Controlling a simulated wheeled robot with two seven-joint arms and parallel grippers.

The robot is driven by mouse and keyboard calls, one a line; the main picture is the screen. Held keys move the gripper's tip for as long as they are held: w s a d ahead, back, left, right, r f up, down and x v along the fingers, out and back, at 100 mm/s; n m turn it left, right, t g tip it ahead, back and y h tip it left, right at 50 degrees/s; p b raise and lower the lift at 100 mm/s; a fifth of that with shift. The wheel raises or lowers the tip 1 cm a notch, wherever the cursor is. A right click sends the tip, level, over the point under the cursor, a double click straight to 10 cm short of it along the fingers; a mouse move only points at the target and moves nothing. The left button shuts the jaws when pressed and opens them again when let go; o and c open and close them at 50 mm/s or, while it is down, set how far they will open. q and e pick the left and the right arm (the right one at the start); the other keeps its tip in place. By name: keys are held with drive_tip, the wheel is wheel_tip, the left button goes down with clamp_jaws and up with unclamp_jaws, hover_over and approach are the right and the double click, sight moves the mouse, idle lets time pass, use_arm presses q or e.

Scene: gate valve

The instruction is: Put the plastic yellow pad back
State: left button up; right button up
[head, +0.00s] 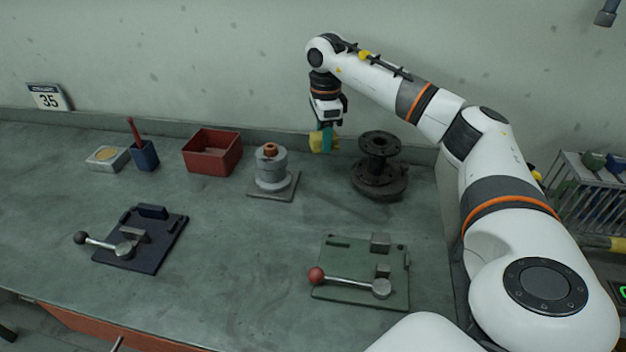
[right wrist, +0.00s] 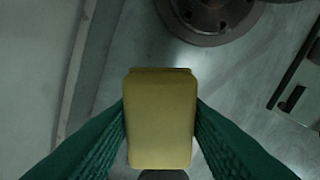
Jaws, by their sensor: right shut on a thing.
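The yellow pad (head: 318,142) is a small block held in my right gripper (head: 328,136) above the back of the bench. In the right wrist view the yellow pad (right wrist: 160,118) sits between the two green fingers, which press on its sides. The pad is clear of the bench surface, between the grey cylinder and the dark flanged valve body. My left gripper does not show in either view.
A dark flanged valve body (head: 379,182) stands right of the pad. A grey cylinder (head: 271,172) with an orange top stands left. Further left are a red bin (head: 212,153), a blue cup (head: 145,156) and a shallow tray (head: 107,160). Two lever fixtures, dark blue (head: 160,255) and green (head: 340,294), lie in front.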

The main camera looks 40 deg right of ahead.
hover_over(324, 177)
wheel_tip(324, 177, down, 5)
drive_tip(key=shift+w+f+p, duration=0.1)
drive_tip(key=shift+w+p, duration=0.05)
drive_tip(key=shift+p, duration=0.15)
wheel_tip(324, 177, down, 4)
drive_tip(key=shift+r, duration=0.15)
drive_tip(key=shift+f, duration=0.2)
drive_tip(key=o, duration=0.9)
drive_tip(key=shift+o, duration=0.2)
